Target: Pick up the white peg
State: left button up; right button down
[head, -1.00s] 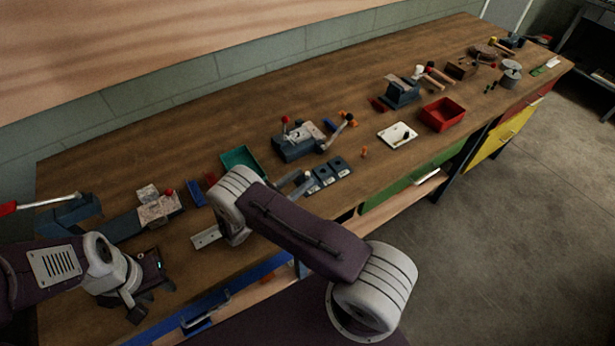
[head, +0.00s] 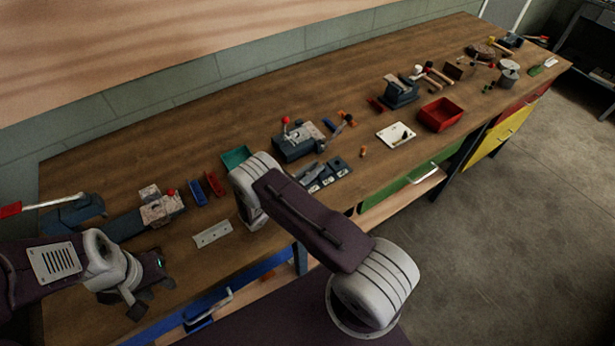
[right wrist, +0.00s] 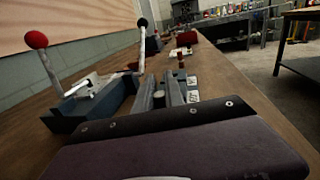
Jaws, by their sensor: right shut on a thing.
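My right gripper (head: 312,174) is low at the small dark blocks (head: 340,166) with white labels, partly hidden behind my own forearm in the head view. In the right wrist view, its long dark fingers (right wrist: 164,92) reach forward, close together. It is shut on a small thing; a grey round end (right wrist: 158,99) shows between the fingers. I cannot tell from its colour whether this is the white peg, and no white peg stands out clearly elsewhere. My left gripper (head: 152,294) is open and empty over the bench's front left edge.
A clamp fixture with a red-knobbed lever (head: 297,140) stands close behind the right gripper; it looms at left in the wrist view (right wrist: 80,100). A white plate (head: 397,135) and red bin (head: 441,115) lie to the right. A metal strip (head: 212,234) lies near the front edge.

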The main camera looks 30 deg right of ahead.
jog(key=r, duration=0.4)
jog(key=shift+s+d+r, duration=0.2)
jog(key=shift+s+r, duration=0.05)
jog(key=s+d+r, duration=0.5)
jog(key=s+r, duration=0.1)
jog(key=s, duration=0.3)
jog(key=shift+s+d+r, duration=0.25)
jog(key=shift+s+d, duration=0.05)
